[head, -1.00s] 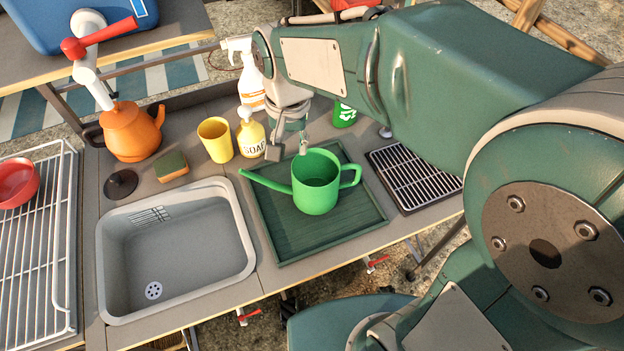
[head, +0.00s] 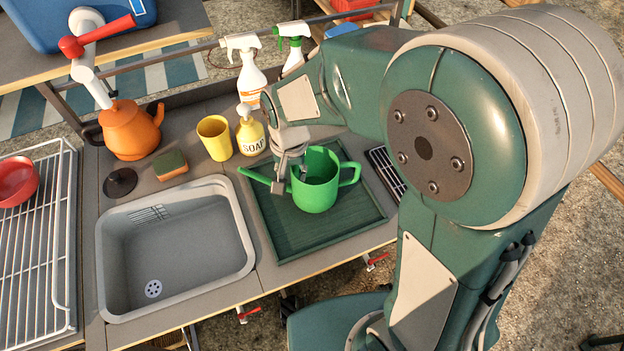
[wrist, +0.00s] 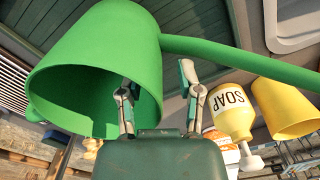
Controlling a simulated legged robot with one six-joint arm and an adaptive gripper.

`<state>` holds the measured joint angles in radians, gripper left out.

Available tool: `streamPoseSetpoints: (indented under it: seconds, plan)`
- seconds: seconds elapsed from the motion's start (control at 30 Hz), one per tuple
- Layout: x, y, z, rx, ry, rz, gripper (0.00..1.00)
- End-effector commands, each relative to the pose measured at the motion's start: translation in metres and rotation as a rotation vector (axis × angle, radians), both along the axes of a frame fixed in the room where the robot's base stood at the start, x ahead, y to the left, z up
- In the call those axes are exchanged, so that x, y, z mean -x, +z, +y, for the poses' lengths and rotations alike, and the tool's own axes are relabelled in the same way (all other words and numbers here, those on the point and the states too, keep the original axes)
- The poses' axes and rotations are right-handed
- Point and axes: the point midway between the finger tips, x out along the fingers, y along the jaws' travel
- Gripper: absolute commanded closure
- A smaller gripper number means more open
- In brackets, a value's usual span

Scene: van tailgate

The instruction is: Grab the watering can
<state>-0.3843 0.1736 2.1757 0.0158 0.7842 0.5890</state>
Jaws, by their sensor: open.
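The green watering can (head: 321,196) stands upright on the dark green tray (head: 285,243), spout to the left and handle to the right. My gripper (head: 291,180) is open, pointing down at the can's spout side. In the wrist view the can (wrist: 95,60) fills the upper left, and my gripper (wrist: 156,78) straddles its rim wall. One finger shows in front of the can's open mouth, the other outside the wall below the spout. I cannot tell whether either finger touches the can.
The soap bottle (head: 250,132) and yellow cup (head: 214,138) stand close behind on the left. The sink (head: 175,250) lies left of the tray. A black rack (head: 386,172) is on the right, partly behind my arm. Spray bottles (head: 247,75) stand at the back.

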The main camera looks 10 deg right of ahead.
Motion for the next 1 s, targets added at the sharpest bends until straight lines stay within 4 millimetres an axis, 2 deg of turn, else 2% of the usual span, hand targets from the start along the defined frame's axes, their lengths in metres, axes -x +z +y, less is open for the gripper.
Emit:
streamPoseSetpoints:
  seconds: [0.07,0.1,0.2,0.73,0.87,1.0]
  plan:
    - [0.000,0.000,0.000,0.000,0.000,0.000,0.54]
    - [0.000,0.000,0.000,0.000,0.000,0.000,0.58]
    - [0.000,0.000,0.000,0.000,0.000,0.000,1.00]
    - [0.000,0.004,0.000,0.001,0.000,0.001,1.00]
    - [0.000,0.016,0.000,-0.001,0.000,-0.001,1.00]
    - [0.005,0.039,0.000,-0.001,0.001,-0.003,1.00]
